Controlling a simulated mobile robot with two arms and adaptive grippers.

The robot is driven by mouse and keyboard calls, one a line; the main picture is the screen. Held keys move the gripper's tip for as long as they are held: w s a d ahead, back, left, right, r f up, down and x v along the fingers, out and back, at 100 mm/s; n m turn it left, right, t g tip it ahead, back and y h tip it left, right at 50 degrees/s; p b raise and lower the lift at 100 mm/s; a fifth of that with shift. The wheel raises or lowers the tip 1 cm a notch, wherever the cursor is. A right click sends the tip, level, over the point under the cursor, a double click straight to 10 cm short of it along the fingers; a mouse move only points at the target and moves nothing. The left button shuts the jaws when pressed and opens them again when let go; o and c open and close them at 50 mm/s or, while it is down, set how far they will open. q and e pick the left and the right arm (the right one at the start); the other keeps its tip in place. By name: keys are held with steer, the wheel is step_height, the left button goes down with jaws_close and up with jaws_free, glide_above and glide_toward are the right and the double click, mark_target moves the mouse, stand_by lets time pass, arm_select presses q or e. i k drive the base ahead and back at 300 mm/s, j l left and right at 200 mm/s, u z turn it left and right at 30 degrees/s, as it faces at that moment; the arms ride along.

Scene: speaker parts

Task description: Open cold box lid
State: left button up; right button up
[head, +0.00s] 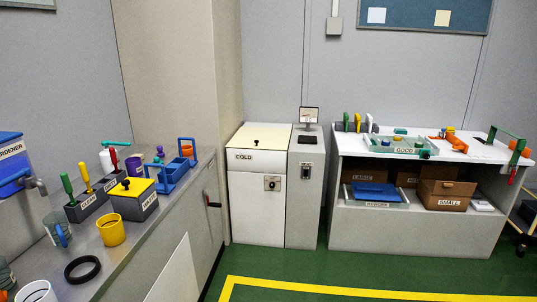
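The cold box (257,205) is a white cabinet labelled "COLD" against the back wall, left of centre. Its cream lid (262,135) lies flat on top and looks closed, with a small dark knob (256,142) near its front middle. A small panel with a round dial (272,183) is on the box's front. Neither of my grippers shows in the head view.
A narrow grey cabinet (306,205) with a small screen (309,115) adjoins the box on its right. A white workbench (410,228) with trays and cartons stands further right. A grey counter (140,240) with cups and tools runs along the left. Green floor (330,270) in front is clear, with a yellow line.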

mark_target(254, 138)
steer(key=i, duration=1.85)
